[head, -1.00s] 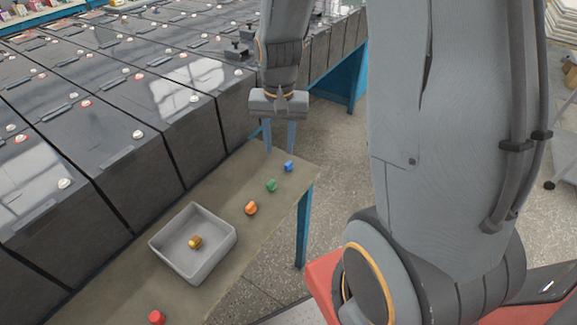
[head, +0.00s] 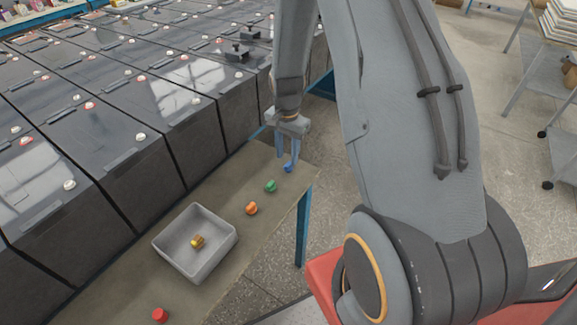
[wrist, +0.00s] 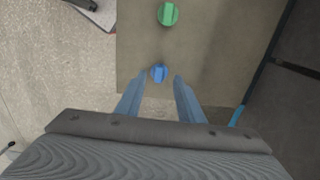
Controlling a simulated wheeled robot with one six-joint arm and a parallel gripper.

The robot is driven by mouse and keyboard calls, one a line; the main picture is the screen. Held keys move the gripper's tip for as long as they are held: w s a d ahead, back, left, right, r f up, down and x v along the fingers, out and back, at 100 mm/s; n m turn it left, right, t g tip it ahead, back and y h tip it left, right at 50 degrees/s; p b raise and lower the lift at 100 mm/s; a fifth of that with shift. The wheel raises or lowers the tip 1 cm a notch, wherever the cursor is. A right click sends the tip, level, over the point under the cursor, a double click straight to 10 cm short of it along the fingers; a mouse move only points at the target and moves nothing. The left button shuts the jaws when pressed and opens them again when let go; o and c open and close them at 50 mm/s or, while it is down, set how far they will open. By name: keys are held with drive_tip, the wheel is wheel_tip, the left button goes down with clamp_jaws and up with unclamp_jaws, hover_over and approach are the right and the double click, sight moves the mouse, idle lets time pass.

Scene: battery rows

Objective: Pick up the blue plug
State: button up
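The blue plug (head: 288,168) stands near the far end of the narrow bench, at the end of a row of plugs. My gripper (head: 288,160) is just above and beside it, fingers pointing down. In the wrist view, the blue plug (wrist: 159,73) lies just ahead of the fingertips, roughly in line with the gap between them. My gripper's fingers (wrist: 156,80) are apart with nothing held between them. Whether a fingertip touches the plug cannot be told.
A green plug (head: 270,186) and an orange plug (head: 251,208) stand nearby on the bench (head: 285,205). A grey tray (head: 222,252) holds a yellow plug (head: 197,241). A red plug (head: 160,315) stands at the front. Tall black battery blocks (head: 190,137) line the bench's left side.

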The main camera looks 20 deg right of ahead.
sight(288, 164)
drive_tip(key=shift+d+f+p, duration=0.2)
drive_tip(key=shift+f+p, duration=0.35)
drive_tip(key=shift+f, duration=1.15)
clamp_jaws()
